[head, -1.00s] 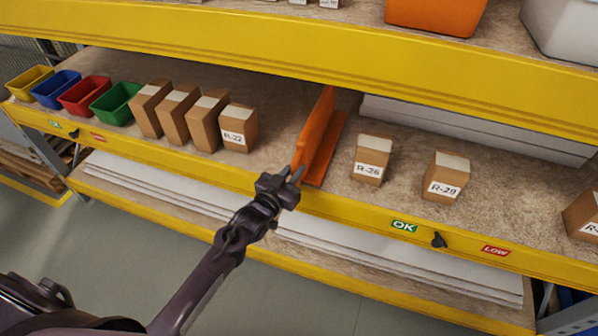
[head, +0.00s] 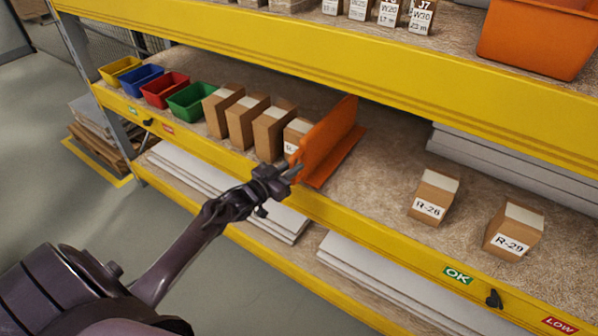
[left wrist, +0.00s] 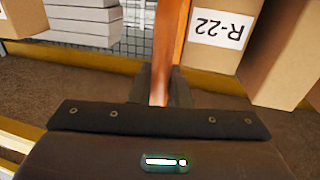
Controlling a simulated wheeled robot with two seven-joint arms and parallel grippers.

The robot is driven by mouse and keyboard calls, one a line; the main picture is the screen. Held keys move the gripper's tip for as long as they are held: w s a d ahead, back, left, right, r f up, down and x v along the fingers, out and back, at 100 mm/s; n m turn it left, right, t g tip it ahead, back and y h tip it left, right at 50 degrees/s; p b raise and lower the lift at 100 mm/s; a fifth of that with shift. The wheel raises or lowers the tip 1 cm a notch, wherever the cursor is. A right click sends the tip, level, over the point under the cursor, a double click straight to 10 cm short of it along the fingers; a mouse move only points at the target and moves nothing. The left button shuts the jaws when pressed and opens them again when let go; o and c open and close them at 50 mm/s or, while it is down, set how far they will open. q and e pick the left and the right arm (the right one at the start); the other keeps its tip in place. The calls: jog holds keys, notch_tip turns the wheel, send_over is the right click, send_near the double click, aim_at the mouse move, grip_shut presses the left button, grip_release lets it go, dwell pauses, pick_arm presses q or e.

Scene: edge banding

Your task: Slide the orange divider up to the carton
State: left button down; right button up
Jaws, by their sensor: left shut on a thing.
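The orange divider (head: 332,142) stands upright on the middle shelf, with its base flange to the right. My left gripper (head: 291,172) is shut on the divider's front end at the shelf's front edge. The R-22 carton (head: 295,134) stands just left of the divider, which partly hides it in the head view. In the left wrist view the divider (left wrist: 170,40) runs between the fingers, and the R-22 carton (left wrist: 222,30) is right beside it. I cannot tell whether they touch. My right gripper is not in view.
More cartons (head: 240,122) stand in a row left of R-22, then green (head: 190,104), red, blue and yellow bins. Cartons R-26 (head: 432,197) and R-29 (head: 514,232) stand to the right. The shelf between the divider and R-26 is clear. A yellow beam (head: 330,70) runs above.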

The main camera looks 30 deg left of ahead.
pick_arm(q)
jog(key=c, duration=1.4)
grip_release()
jog(key=shift+c, duration=0.2)
jog(key=b+v, duration=0.1)
jog(key=v, duration=0.6)
jog(key=shift+s, duration=0.4)
jog(key=shift+a, duration=0.1)
jog(key=s+d+f+n+g+y, duration=0.1)
jog(key=s+f+g, duration=0.3)
jog(key=f, duration=0.6)
jog(key=s+d+f+g+y, duration=0.15)
jog(key=s+f, duration=0.35)
jog(key=f, duration=0.6)
jog(key=s+d+f+n+g+y, duration=0.15)
jog(key=s+f, duration=0.35)
jog(key=f, duration=0.5)
jog(key=s+d+f+g, duration=0.3)
jog(key=s+d+f, duration=0.1)
jog(key=s, duration=0.5)
jog(key=s+d+f+m+g, duration=0.1)
jog(key=s+d+f+g, duration=0.2)
jog(key=s+f, duration=0.4)
jog(key=s+d+f+m+g, duration=0.1)
jog(key=s+d+f+g, duration=0.2)
jog(key=s, duration=1)
notch_tip(320, 180, down, 3)
jog(key=shift+d+f+g, duration=0.1)
jog(key=shift+d+g, duration=0.2)
jog(key=shift+d, duration=0.55)
